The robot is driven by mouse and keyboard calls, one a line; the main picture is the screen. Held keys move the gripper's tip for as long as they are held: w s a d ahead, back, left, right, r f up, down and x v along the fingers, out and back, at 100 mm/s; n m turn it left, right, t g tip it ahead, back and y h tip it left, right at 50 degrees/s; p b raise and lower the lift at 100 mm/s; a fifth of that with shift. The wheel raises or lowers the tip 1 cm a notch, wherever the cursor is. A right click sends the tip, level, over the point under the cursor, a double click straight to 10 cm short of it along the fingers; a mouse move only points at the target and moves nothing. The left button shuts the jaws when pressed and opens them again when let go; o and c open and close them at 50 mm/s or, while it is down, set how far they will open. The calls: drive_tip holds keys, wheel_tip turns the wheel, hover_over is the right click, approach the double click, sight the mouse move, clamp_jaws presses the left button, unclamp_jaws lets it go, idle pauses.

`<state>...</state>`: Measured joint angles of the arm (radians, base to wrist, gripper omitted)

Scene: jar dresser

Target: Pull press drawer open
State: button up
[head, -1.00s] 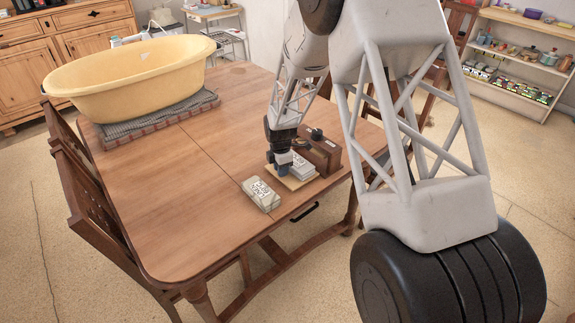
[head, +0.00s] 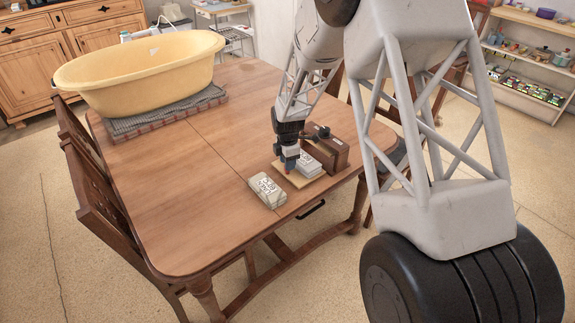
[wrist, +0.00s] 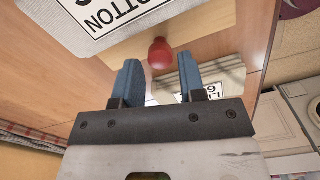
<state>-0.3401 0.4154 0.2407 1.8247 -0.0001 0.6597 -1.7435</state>
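A brown wooden press (head: 338,152) with a dark knob on top stands near the table's right edge. A pale wooden board (head: 283,178) extends in front of it, with a white block on it. In the wrist view the block (wrist: 92,18) reads "COTTON", and a red knob (wrist: 160,50) stands by the pale wood. My gripper (wrist: 159,62) is open. Its blue fingers point at the red knob, which shows in the gap at their tips; I cannot tell whether they touch it. In the head view my gripper (head: 287,166) hangs low over the board's left end.
A pale lettered packet (head: 268,191) lies on the wooden table (head: 190,170), left of the board. A black handle (head: 312,209) is on the table's front edge below. A yellow tub (head: 140,72) on a grey mat stands at the back left. The table's middle is clear.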

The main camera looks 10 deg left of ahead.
drive_tip(key=shift+r, duration=2.9)
drive_tip(key=shift+s+d+r, duration=0.2)
drive_tip(key=shift+d+r, duration=0.1)
drive_tip(key=shift+r, duration=0.2)
drive_tip(key=s+d+r+m+t, duration=0.1)
drive_tip(key=s+d+r+m, duration=1)
drive_tip(key=s+d+r, duration=0.7)
drive_tip(key=s+d+r+m, duration=0.2)
drive_tip(key=s+d+m, duration=0.1)
drive_tip(key=s, duration=0.6)
drive_tip(key=s+d+r+m+t, duration=0.1)
drive_tip(key=s+d+r+m, duration=0.1)
drive_tip(key=s+m, duration=0.3)
drive_tip(key=s+d+r+m, duration=0.2)
drive_tip(key=s+m, duration=0.3)
drive_tip(key=s, duration=0.8)
drive_tip(key=shift+s+d+t, duration=0.3)
drive_tip(key=shift+s+d, duration=0.1)
drive_tip(key=shift+d, duration=0.4)
